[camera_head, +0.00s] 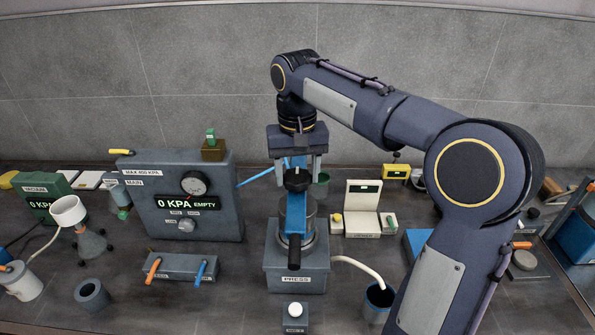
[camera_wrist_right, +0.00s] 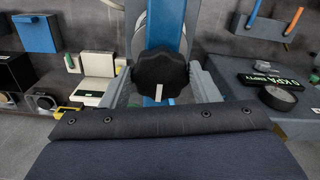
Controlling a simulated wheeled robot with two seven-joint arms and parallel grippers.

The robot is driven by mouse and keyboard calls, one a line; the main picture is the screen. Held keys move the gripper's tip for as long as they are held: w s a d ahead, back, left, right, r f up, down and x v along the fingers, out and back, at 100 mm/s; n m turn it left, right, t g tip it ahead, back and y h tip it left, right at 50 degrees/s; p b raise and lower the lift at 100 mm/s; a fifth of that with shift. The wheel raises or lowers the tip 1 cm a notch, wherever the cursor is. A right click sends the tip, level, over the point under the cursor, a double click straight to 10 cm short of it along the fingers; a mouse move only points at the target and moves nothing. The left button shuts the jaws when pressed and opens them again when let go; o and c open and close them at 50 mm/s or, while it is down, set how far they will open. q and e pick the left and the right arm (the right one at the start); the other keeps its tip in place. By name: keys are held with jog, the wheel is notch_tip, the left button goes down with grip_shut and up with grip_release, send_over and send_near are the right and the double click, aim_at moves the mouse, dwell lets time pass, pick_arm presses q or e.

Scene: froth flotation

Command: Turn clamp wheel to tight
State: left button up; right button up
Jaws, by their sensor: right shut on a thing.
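The clamp wheel (camera_head: 297,182) is a black lobed knob at the top of the blue frame of the press (camera_head: 296,278). It fills the middle of the right wrist view (camera_wrist_right: 160,70), with a white mark on its lower edge. My right gripper (camera_head: 297,172) comes down from above with one grey finger on each side of the wheel. In the wrist view the fingers of my right gripper (camera_wrist_right: 160,82) flank the knob; it is shut on the clamp wheel. The exact contact points are partly hidden. My left gripper is not in view.
A gauge panel (camera_head: 165,215) reading 0 KPA EMPTY stands left of the press. A valve block with orange and blue levers (camera_head: 180,268) lies in front of it. A cream hose (camera_head: 358,266) runs from the press to a dark beaker (camera_head: 378,302). A scale (camera_head: 362,205) stands to the right.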

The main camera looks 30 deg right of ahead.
aim_at(297, 176)
jog(key=o, duration=1)
jog(key=shift+r, duration=0.15)
notch_tip(297, 176, up, 8)
jog(key=shift+f, duration=0.2)
